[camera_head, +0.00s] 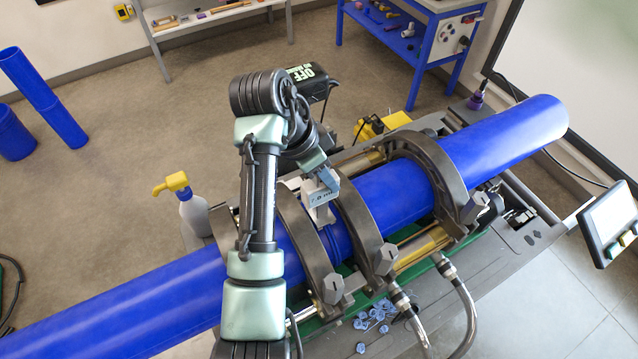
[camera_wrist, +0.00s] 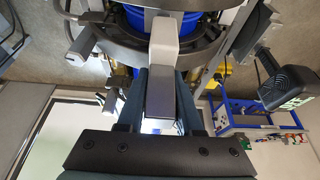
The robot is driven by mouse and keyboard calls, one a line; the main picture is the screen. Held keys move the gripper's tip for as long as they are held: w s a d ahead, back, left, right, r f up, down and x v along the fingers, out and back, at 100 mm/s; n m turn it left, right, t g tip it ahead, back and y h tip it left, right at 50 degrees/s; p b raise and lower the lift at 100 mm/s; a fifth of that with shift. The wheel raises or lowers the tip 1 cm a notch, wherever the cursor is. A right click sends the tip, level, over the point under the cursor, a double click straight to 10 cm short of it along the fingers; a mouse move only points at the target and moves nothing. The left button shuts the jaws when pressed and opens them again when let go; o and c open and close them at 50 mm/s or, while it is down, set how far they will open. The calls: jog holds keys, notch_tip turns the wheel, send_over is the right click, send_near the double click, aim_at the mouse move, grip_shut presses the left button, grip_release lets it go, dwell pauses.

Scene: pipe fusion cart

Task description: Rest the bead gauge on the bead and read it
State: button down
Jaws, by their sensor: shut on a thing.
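The bead gauge (camera_head: 319,210) is a small white block with a blue-grey face whose text looks like "7.8 m", the end cut off. My gripper (camera_head: 316,168) is shut on it from above. In the wrist view my gripper (camera_wrist: 160,85) has its dark fingers on both sides of the white and grey gauge (camera_wrist: 163,45). The bead (camera_head: 335,240) shows as a raised blue ring on the pipe between two clamps. The gauge's lower end is at the pipe top by the bead; contact cannot be told. The blue pipe (camera_head: 395,197) lies in the clamps.
Dark ring clamps (camera_head: 362,235) stand close on both sides of the gauge. Blue shavings (camera_head: 372,318) lie below the pipe in front. A screen (camera_head: 610,220) is at far right. Open floor lies behind the cart.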

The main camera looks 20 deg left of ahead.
jog(key=shift+s+f, duration=0.1)
jog(key=shift+f, duration=0.05)
notch_tip(320, 180, up, 5)
jog(key=p, duration=0.4)
jog(key=shift+p, duration=0.3)
jog(key=shift+r, duration=1.15)
dwell(0.8)
